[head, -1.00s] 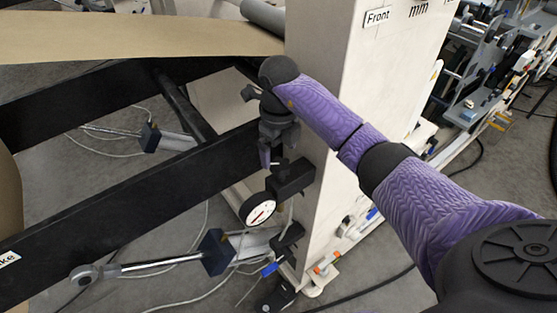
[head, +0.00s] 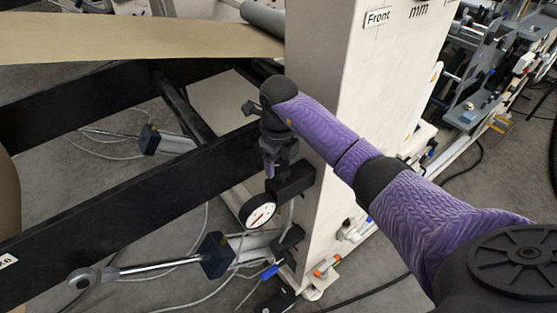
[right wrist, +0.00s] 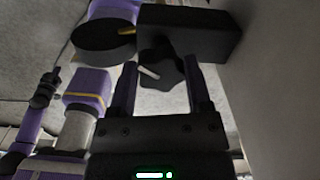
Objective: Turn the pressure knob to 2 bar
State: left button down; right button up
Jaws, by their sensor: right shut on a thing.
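The pressure knob (right wrist: 160,72) is a dark lobed knob with a pale pointer mark, under the black regulator block (right wrist: 205,32) in the right wrist view. My right gripper (right wrist: 162,78) has its two fingers on either side of it and is shut on it. In the head view my right gripper (head: 269,166) is at the regulator block (head: 291,180), and the knob is hidden there. The round white gauge (head: 258,211) hangs just below; its red needle shows, but its numbers are too small to read. My left gripper is out of view.
The white machine column (head: 350,100) stands close to the right of the gripper. A long black frame beam (head: 120,205) runs to the left. A brown paper web (head: 130,40) crosses above. Cylinders and loose cables lie below.

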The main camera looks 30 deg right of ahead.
jog(key=shift+n, duration=1.3)
jog(key=n+b, duration=0.1)
jog(key=n, duration=0.2)
jog(key=shift+a+n, duration=0.1)
jog(key=shift+n, duration=0.2)
jog(key=n+b, duration=0.2)
jog(key=n, duration=0.4)
jog(key=shift+s, duration=0.15)
jog(key=shift+n, duration=0.3)
jog(key=o, duration=1.3)
